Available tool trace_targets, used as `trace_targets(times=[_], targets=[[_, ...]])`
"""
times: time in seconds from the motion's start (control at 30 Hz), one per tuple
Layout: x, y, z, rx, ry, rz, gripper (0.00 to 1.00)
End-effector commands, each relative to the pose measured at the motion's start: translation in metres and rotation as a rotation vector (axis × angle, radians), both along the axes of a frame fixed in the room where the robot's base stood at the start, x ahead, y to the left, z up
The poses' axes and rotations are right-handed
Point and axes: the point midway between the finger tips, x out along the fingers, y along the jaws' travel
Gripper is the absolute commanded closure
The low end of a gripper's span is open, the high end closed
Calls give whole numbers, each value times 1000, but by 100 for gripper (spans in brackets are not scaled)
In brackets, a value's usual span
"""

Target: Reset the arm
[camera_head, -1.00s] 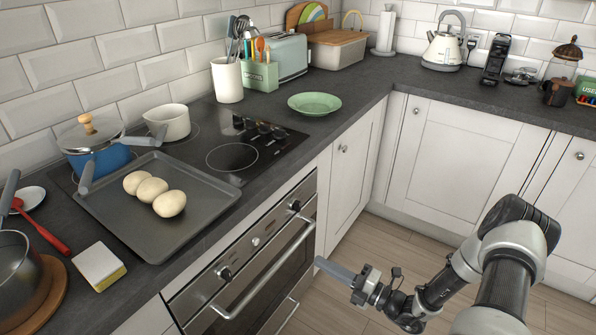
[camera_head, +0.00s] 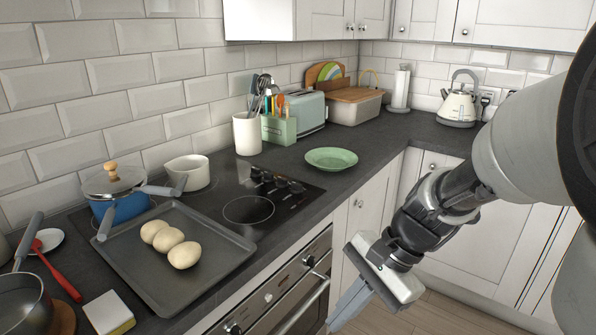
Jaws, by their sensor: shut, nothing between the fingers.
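My gripper (camera_head: 345,308) is in the lower right of the head view, in front of the oven and lower cabinets. Its fingers are shut with nothing between them and point down and to the left. My arm reaches in from the right edge and looks large and close. The gripper is clear of the worktop and touches nothing that I can see.
A dark tray (camera_head: 207,282) with several pale rolls lies on the worktop by the hob. A blue pan (camera_head: 125,207), a white saucepan (camera_head: 188,173) and a green plate (camera_head: 331,159) stand nearby. The oven (camera_head: 290,295) is below. Open floor shows beneath my gripper.

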Motion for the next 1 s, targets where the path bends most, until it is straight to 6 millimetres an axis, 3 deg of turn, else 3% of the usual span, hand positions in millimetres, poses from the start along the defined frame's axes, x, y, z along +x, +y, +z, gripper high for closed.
trace_targets(times=[0.03, 0.2, 0.5, 0.67, 0.73, 1.0], targets=[[-9, -3, 16, -68, -101, 104, 100], [-33, -23, 52, -285, -373, 413, 100], [-57, -52, 92, -551, -639, 726, 100], [-66, -64, 109, -671, -742, 847, 100], [-66, -65, 132, -681, -745, 860, 100], [-66, -65, 193, -676, -740, 855, 100]])
